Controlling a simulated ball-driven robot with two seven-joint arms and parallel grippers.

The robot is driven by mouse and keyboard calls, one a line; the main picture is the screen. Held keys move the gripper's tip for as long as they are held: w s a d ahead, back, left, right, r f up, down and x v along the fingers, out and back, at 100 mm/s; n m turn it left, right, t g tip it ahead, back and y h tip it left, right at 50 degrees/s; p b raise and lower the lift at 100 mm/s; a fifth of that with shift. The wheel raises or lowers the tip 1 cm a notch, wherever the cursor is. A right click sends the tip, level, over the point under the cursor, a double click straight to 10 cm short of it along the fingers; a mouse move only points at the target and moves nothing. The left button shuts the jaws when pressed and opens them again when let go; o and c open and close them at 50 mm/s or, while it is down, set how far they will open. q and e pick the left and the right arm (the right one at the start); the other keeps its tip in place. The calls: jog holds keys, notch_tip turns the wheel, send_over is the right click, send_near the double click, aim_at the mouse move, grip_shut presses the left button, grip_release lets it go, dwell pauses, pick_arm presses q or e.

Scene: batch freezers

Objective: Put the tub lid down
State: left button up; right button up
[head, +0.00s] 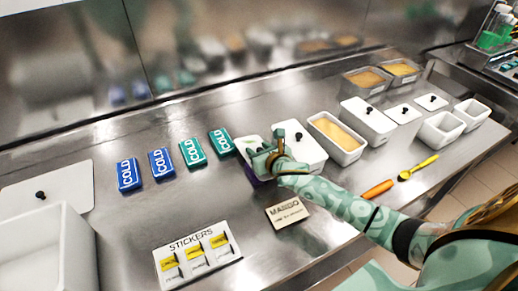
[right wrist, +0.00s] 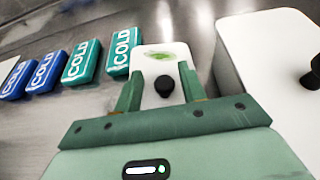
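The white tub lid (right wrist: 164,55) has a green leaf-like mark and a black knob (right wrist: 164,86). In the head view the lid (head: 243,142) lies level at the right end of the cold packs, with a purple edge showing below it. What bears it is mostly hidden by my gripper. My right gripper (head: 268,150) is right over the lid. In the right wrist view its two fingers (right wrist: 161,92) stand apart on either side of the knob, with gaps showing between. My left gripper is not in view.
Blue and green COLD packs (head: 193,152) lie left of the lid. A white lidded tub (head: 303,150) stands close on its right, then an open yellow tub (head: 345,145). A MANGO card (head: 287,212) and a sticker sheet (head: 196,260) lie in front. The steel between them is clear.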

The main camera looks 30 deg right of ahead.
jog(key=shift+r, duration=0.3)
jog(key=shift+r+p, duration=0.35)
jog(key=shift+r, duration=0.2)
jog(key=p+v, duration=0.3)
jog(key=v, duration=0.8)
jog(key=shift+s, duration=0.45)
jog(key=shift+f, duration=0.1)
